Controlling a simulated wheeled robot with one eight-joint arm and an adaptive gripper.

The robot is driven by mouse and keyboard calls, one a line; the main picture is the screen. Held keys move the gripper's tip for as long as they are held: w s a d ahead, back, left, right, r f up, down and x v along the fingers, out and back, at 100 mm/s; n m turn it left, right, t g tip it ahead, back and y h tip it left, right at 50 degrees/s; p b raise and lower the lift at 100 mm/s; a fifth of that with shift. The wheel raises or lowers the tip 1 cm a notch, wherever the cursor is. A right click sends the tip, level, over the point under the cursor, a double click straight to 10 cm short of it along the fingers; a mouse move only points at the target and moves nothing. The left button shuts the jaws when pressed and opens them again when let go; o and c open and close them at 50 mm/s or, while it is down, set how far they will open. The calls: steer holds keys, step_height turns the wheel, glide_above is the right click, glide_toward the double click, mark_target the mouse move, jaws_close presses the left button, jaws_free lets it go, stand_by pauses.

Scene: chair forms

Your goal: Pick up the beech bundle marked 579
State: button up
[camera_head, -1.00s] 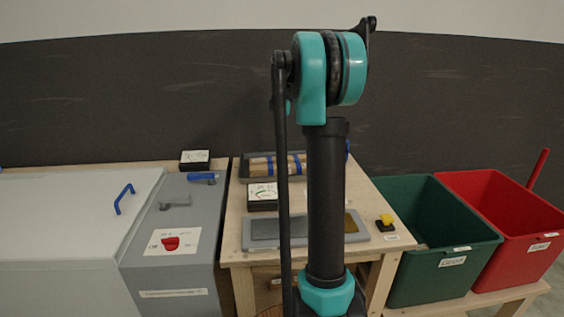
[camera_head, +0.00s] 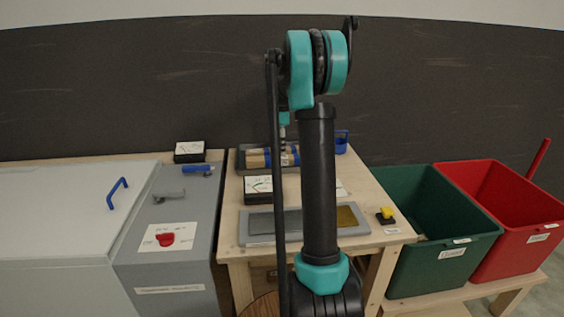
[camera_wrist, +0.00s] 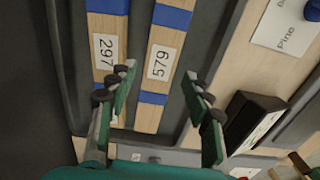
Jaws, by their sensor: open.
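In the wrist view, the pale wooden bundle marked 579 (camera_wrist: 160,62) has blue bands and a white label. It lies in a dark grey tray (camera_wrist: 195,40) beside a similar bundle marked 297 (camera_wrist: 106,45). My gripper (camera_wrist: 160,80) is open and empty. In the picture its fingers stand on either side of the 579 bundle, the left one overlapping the 297 bundle. The gap in height is unclear. In the head view, the bundles (camera_head: 256,158) and the tray (camera_head: 243,171) are partly hidden by my arm, which also hides most of my gripper.
A card reading "pine" (camera_wrist: 287,27) lies right of the tray. A black box with a dial (camera_wrist: 254,122) stands close to my right finger; it also shows in the head view (camera_head: 258,188). Green (camera_head: 442,252) and red (camera_head: 510,215) bins stand right of the table.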

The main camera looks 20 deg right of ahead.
mark_target(282, 160)
steer(key=shift+d+f, duration=0.1)
steer(key=shift+f, duration=2.6)
jaws_close()
